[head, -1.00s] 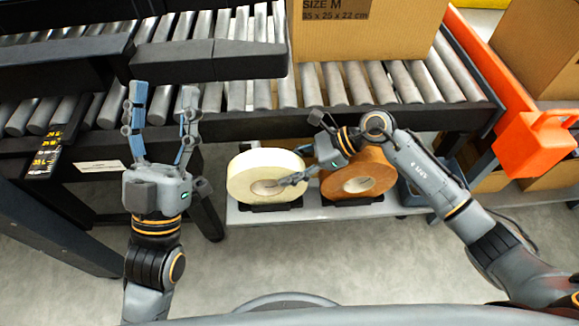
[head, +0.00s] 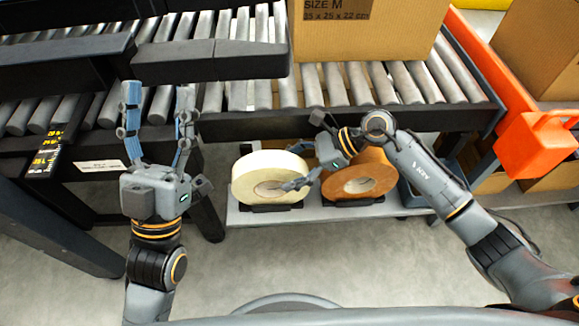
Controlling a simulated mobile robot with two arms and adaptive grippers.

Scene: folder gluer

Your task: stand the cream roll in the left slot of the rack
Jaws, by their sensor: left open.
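The cream roll (head: 254,171) stands upright on its edge in the left slot of the low rack (head: 237,216), its flat face toward me. A black holder (head: 271,208) is under it. My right gripper (head: 296,167) is at the roll's right edge, one finger near the upper back rim and one across the lower right of the face. Its fingers are apart, but whether they touch the roll cannot be told. My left gripper (head: 158,120) is open and empty, pointing up in front of the conveyor, left of the roll.
An orange-brown roll (head: 362,181) stands in the right slot, partly behind my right gripper. The roller conveyor (head: 345,85) with a large carton (head: 400,30) is above the rack. An orange guard (head: 536,145) is at right. The floor in front is clear.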

